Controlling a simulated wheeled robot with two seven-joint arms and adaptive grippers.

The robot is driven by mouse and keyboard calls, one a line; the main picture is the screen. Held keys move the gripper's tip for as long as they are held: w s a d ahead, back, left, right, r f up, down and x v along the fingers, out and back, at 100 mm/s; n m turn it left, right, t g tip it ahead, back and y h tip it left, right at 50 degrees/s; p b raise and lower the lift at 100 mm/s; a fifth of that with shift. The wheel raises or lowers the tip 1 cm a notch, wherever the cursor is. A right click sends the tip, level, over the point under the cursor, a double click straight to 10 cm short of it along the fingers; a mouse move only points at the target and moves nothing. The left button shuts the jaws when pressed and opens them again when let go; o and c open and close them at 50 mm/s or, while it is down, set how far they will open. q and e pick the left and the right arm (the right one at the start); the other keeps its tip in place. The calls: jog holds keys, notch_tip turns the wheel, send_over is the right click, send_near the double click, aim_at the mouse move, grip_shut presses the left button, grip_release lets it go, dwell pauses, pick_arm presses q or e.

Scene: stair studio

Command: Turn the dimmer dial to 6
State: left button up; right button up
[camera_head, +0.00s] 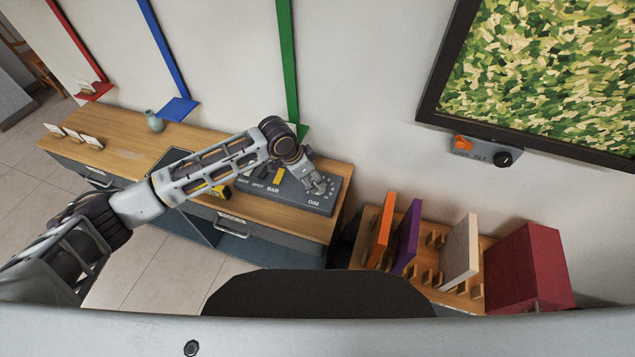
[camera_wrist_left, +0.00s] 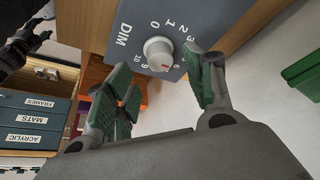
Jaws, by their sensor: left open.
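The dimmer dial is a round whitish knob (camera_wrist_left: 159,53) on a dark grey panel marked DIM, ringed by numbers, in the left wrist view. In the head view the control panel (camera_head: 290,194) lies on the wooden cabinet top. My left gripper (camera_head: 314,180) is over the panel's DIM end and partly hides the dial. In the left wrist view my left gripper (camera_wrist_left: 163,72) is open, its green-padded fingers on either side of the knob. Contact cannot be told. My right gripper is out of view.
A yellow slider (camera_head: 279,176) sits on the panel beside the dial. A rack with orange, purple and cream boards (camera_head: 460,250) and a red box (camera_head: 528,268) stand right of the cabinet. A framed green picture (camera_head: 550,70) hangs on the wall.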

aim_at(319, 187)
pick_arm(q)
jog(key=shift+x, duration=2.55)
jog(key=shift+c, duration=0.2)
jog(key=c, duration=0.9)
jog(key=shift+c, duration=0.2)
jog(key=shift+w+m+g+p, duration=0.1)
jog(key=shift+m+g+p, duration=0.45)
jog(key=shift+m, duration=1.45)
jog(key=shift+m+g+h, duration=0.3)
jog(key=shift+m+g, duration=0.05)
jog(key=shift+m, duration=0.15)
